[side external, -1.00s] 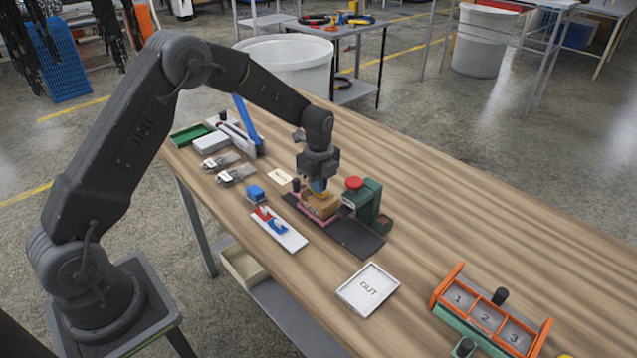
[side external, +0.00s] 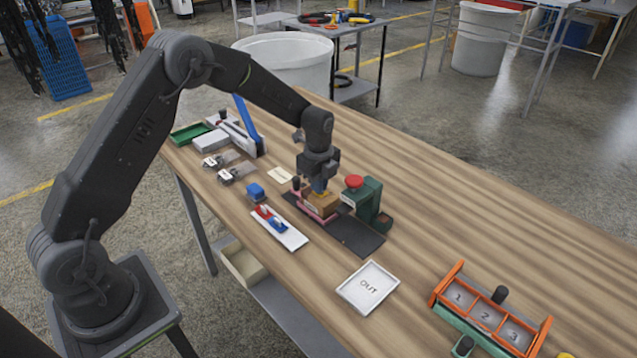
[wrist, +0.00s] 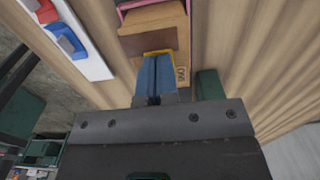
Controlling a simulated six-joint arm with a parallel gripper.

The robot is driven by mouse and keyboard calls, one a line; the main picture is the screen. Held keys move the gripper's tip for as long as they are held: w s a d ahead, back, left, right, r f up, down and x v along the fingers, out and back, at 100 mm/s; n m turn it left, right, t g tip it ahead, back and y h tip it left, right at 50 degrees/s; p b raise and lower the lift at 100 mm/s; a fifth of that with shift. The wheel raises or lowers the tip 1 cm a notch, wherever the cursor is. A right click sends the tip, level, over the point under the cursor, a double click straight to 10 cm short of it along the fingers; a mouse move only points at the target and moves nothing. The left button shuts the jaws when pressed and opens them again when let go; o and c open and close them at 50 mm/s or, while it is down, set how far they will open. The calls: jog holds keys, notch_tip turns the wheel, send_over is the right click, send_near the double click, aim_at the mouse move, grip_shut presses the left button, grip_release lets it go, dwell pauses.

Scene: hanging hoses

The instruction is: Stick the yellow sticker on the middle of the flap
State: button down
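A small tan cardboard box (side external: 322,205) sits in a pink holder (side external: 306,209) on the dark mat. Its top, with a darker brown patch (wrist: 130,43) and the printed word "ONE", shows in the wrist view. My gripper (side external: 320,187) points straight down over the box; its blue fingers (wrist: 156,80) are closed together. The yellow sticker (wrist: 158,52) is at the fingertips, its edge showing past them, at the edge of the brown patch. The fingers hide most of it. I cannot tell whether it touches the box.
A green press with a red knob (side external: 355,181) stands close to the right of the box. A white tray with red and blue pieces (side external: 279,230) lies in front. The OUT tray (side external: 368,288) and a numbered orange rack (side external: 490,311) are farther right.

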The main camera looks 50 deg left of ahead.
jog(key=shift+f, duration=0.1)
jog(key=c, duration=0.8)
grip_release()
jog(key=shift+r, duration=0.2)
jog(key=shift+r, duration=3.4)
